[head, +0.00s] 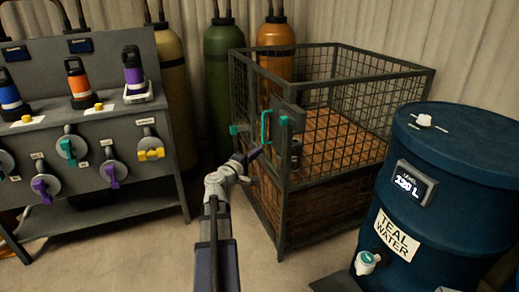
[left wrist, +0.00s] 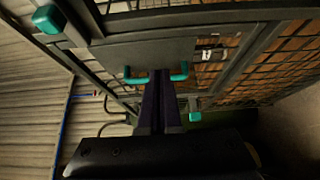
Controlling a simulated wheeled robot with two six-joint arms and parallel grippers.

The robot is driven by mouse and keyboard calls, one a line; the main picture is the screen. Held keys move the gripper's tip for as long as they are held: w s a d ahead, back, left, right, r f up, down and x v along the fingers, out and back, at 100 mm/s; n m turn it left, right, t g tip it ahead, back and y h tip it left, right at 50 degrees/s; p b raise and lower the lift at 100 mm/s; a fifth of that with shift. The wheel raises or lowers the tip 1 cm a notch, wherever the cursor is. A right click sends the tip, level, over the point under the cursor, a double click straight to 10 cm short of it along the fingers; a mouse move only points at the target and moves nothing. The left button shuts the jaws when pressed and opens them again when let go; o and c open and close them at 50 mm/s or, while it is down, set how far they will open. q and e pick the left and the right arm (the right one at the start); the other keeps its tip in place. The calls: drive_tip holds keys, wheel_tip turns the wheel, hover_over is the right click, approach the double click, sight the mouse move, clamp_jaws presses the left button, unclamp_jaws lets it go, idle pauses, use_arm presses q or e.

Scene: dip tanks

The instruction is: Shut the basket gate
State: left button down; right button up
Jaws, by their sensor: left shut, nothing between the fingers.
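The basket (head: 335,194) is a dark metal cage with wire mesh sides and brown contents, right of centre in the head view. A gate with a dark plate (left wrist: 120,55) and a teal handle (head: 265,127) is on its left side, facing my arm. I cannot tell how far the gate stands from its frame. My left gripper (head: 255,153) is shut and empty, its tips just below and left of the handle. In the left wrist view its dark fingers (left wrist: 160,82) reach the handle (left wrist: 137,78); contact is unclear. Teal blocks (head: 238,129) flank it. My right gripper is out of view.
A blue teal-water drum (head: 452,150) stands at the right. A grey rack (head: 95,115) with bottles and coloured valves stands at the left. Gas cylinders (head: 224,85) stand behind. Bare floor (head: 170,245) lies between rack and basket.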

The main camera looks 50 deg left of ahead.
use_arm(q)
drive_tip(key=d+v, duration=0.1)
drive_tip(key=v, duration=0.5)
drive_tip(key=shift+s+d, duration=0.2)
drive_tip(key=shift+s, duration=0.05)
drive_tip(key=w+d+f+m+g+h, duration=0.3)
drive_tip(key=d+f+m, duration=0.1)
drive_tip(key=d, duration=0.7)
drive_tip(key=w+d+f+m+g+h, duration=0.3)
drive_tip(key=d+f+m+h, duration=0.15)
drive_tip(key=d, duration=0.65)
drive_tip(key=w+d+f+m+g+h, duration=0.2)
drive_tip(key=w+d+f+m+h, duration=0.15)
drive_tip(key=d, duration=0.75)
drive_tip(key=s+d+f+m+g+y, duration=0.45)
drive_tip(key=s+d+m, duration=0.2)
drive_tip(key=d, duration=0.35)
drive_tip(key=s+d+f+m+g+y, duration=0.4)
drive_tip(key=s+d+f+m+g, duration=0.15)
drive_tip(key=s+d, duration=0.35)
wheel_tip(320, 180, up, 37)
drive_tip(key=d+p, duration=0.1)
drive_tip(key=p, duration=3.5)
drive_tip(key=shift+d+p, duration=0.3)
drive_tip(key=shift+d, duration=0.05)
